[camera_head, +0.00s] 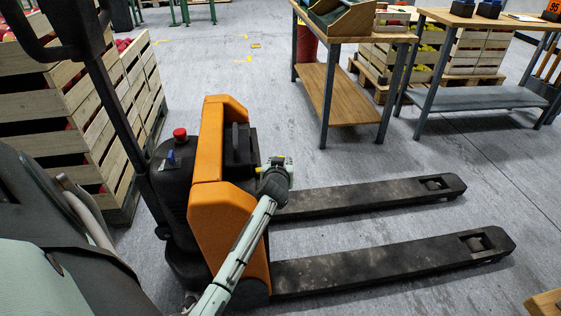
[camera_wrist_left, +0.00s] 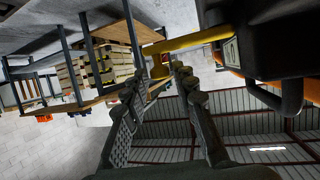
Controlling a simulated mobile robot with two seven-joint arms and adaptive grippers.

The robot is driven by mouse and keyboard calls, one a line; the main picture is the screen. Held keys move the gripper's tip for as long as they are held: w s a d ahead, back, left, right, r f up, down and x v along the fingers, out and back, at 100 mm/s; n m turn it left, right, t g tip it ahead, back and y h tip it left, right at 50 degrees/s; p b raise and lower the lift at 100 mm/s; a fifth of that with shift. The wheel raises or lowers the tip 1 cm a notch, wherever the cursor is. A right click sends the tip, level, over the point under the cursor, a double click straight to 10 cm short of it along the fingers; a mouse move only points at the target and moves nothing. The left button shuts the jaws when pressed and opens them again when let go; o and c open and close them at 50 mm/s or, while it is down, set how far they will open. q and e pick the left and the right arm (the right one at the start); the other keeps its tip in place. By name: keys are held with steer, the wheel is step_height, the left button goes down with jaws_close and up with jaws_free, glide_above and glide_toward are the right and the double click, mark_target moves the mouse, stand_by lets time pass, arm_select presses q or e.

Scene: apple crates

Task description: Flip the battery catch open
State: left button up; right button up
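The battery (camera_head: 240,143) is a black block with a raised handle, set behind the orange body of a pallet truck (camera_head: 219,135). In the left wrist view the battery's dark side (camera_wrist_left: 265,40) and its black handle (camera_wrist_left: 290,100) fill the upper right. The catch looks like a yellow bar (camera_wrist_left: 200,38) running out from the battery side past my left fingertips. My left gripper (camera_wrist_left: 160,80) has its fingers apart, with a yellow part near the tips; contact cannot be told. In the head view my left gripper (camera_head: 276,172) is beside the battery, its fingers hard to make out. My right gripper is not in view.
Two dark forks (camera_head: 365,196) extend right from the truck. A red button (camera_head: 180,134) is on its black housing. Slatted crates (camera_head: 60,110) stand at the left. Wooden tables (camera_head: 345,95) stand at the back right. The grey floor between is clear.

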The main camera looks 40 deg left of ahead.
arm_select(q)
steer(key=v, duration=0.7)
steer(key=shift+s+d, duration=0.15)
steer(key=shift+s, duration=0.05)
